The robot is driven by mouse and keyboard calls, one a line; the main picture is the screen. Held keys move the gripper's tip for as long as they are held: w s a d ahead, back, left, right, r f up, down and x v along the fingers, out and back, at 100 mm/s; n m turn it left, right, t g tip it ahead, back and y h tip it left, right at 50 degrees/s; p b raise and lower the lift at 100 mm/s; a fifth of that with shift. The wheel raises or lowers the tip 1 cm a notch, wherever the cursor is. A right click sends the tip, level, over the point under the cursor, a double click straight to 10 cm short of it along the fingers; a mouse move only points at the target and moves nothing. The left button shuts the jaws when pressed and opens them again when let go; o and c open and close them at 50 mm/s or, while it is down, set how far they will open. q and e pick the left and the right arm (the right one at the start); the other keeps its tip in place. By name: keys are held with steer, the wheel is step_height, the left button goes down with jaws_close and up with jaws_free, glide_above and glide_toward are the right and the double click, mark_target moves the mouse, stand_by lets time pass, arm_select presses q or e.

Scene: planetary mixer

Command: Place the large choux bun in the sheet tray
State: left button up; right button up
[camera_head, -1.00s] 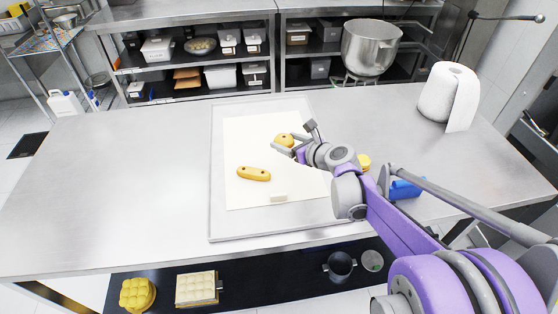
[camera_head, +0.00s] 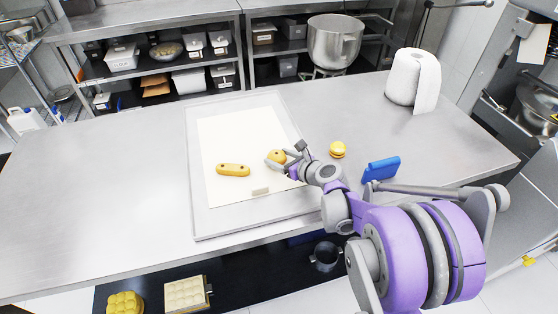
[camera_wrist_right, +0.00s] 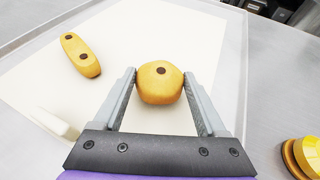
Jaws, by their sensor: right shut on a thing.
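A round golden choux bun (camera_head: 276,156) with a dark spot on top is between the fingers of my right gripper (camera_head: 284,157). The right wrist view also shows this bun (camera_wrist_right: 160,83), with the gripper (camera_wrist_right: 165,90) shut on its two sides. The bun is over the paper-lined sheet tray (camera_head: 197,195). I cannot tell whether its underside touches the paper. An oblong golden éclair (camera_head: 233,169) with dark spots lies on the paper to the left; it is also in the right wrist view (camera_wrist_right: 80,55). My left gripper is out of view.
A small white block (camera_head: 261,191) lies on the paper near the tray's front. A two-layered yellow piece (camera_head: 338,150) sits on the steel table right of the tray. A blue object (camera_head: 381,169) and a paper roll (camera_head: 413,80) stand further right. The table's left side is clear.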

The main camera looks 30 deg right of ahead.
steer(key=shift+f, duration=0.55)
steer(key=o, duration=1.2)
steer(key=shift+o, duration=0.2)
steer(key=v, duration=1.2)
steer(key=shift+r, duration=0.1)
